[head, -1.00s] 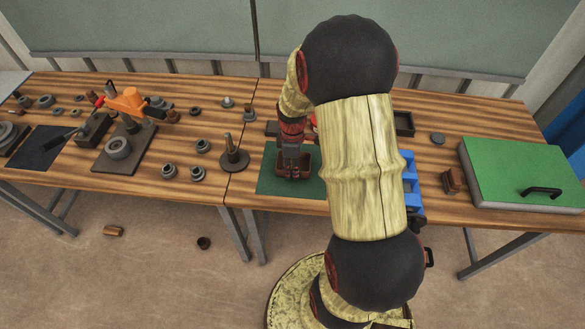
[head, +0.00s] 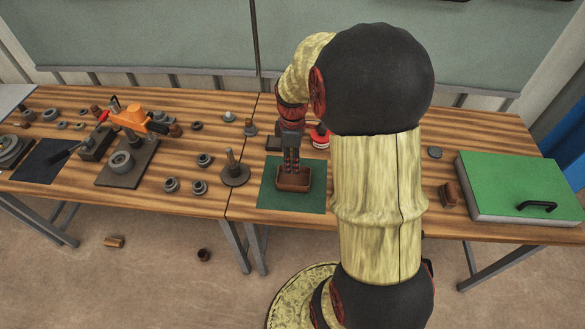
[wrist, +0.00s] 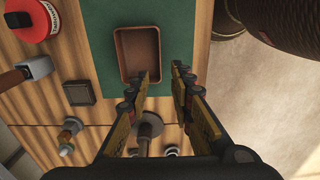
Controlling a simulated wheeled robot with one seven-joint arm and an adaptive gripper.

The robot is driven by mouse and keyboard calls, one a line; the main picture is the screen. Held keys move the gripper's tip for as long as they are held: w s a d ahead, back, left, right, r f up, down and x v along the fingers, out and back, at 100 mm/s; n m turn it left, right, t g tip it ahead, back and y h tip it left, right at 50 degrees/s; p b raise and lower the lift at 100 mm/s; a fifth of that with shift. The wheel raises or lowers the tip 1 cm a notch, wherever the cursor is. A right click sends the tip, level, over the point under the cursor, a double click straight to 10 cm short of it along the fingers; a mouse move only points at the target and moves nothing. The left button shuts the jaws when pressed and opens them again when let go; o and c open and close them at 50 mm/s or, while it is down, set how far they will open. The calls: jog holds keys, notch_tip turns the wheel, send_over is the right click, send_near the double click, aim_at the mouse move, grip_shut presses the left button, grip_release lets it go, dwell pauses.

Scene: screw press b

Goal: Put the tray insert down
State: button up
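The tray insert, a small brown open-topped tray (head: 294,186), sits flat on the green mat (head: 272,201). It also shows in the wrist view (wrist: 138,55), where it looks empty. My gripper (head: 291,168) is just above it, pointing down. In the wrist view my gripper (wrist: 164,72) has its two fingers apart, with green mat visible between them. The left finger overlaps the tray's near right corner in the picture; the right finger is beyond the tray's right wall. Neither finger appears to grip the tray.
A red and white tin (head: 320,138) stands behind the mat. A round base with a spindle (head: 234,172) is to its left, with an orange screw press (head: 135,118) farther left. My arm hides part of the table.

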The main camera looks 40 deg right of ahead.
jog(key=s+a+r+m+t, duration=0.1)
jog(key=a+r+m+t, duration=0.15)
jog(key=a+r, duration=0.85)
jog(key=s+a+r+m+t, duration=0.3)
jog(key=s+a+r+m, duration=0.2)
jog(key=s+a+r, duration=0.4)
jog(key=s+a, duration=0.2)
jog(key=a, duration=0.1)
jog(key=shift+a+m, duration=0.2)
jog(key=shift+m, duration=0.15)
jog(key=shift+f+b, duration=0.55)
jog(key=shift+f, duration=0.05)
jog(key=shift+o, duration=0.8)
